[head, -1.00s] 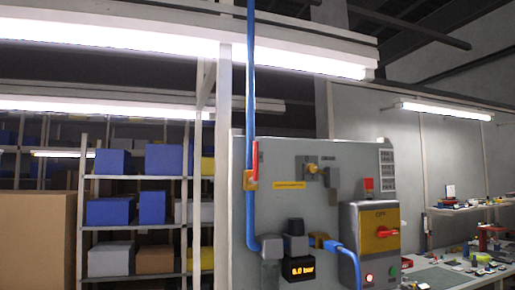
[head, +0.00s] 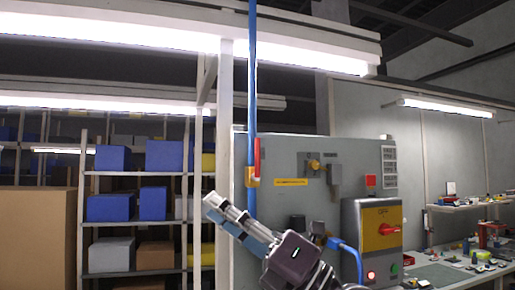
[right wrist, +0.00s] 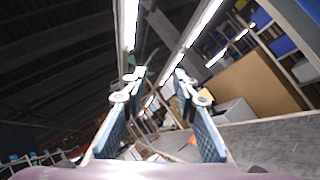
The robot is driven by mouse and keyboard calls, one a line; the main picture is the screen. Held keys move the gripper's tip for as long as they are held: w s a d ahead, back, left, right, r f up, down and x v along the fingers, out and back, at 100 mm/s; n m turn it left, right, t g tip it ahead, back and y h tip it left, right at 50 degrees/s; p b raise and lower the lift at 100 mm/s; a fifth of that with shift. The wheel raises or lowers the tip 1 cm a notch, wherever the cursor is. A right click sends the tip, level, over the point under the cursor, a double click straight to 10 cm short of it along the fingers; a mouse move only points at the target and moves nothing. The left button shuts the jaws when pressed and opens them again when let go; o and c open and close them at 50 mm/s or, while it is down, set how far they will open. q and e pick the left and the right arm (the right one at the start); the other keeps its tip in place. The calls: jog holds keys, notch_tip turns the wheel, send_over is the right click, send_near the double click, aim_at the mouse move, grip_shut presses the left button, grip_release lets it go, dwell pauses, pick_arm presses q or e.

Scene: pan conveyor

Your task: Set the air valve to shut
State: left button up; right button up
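The air valve (head: 252,177) is a brass body on the vertical blue pipe, at the left edge of the grey panel. Its red handle (head: 257,155) stands upright, in line with the pipe. My right gripper (head: 212,204) is below and left of the valve in the head view, its fingers pointing up and left, apart from the handle. In the right wrist view my right gripper (right wrist: 160,80) has its two fingers spread with nothing between them. My arm hides the pressure display. My left gripper is not in view.
The grey panel (head: 350,160) also carries a yellow switch box with a red knob (head: 389,229) and a brass fitting (head: 314,166). Shelves with bins (head: 110,207) stand at the left. A cluttered workbench (head: 440,275) is at the right.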

notch_tip(320, 180, up, 3)
jog(key=w+a+n+h, duration=0.2)
jog(key=n+h, duration=0.1)
jog(key=n, duration=0.1)
jog(key=m+t+h, duration=0.3)
jog(key=t+h, duration=0.3)
jog(key=h, duration=0.4)
send_near(259, 147)
jog(key=x, duration=0.3)
jog(key=p+x, duration=0.4)
jog(key=x, duration=0.2)
jog(key=shift+w+a+r, duration=0.1)
jog(key=shift+w+a, duration=0.05)
jog(key=shift+w, duration=0.2)
jog(key=shift+w+a, duration=0.25)
jog(key=shift+w, duration=0.2)
jog(key=shift+n, duration=0.3)
grip_shut()
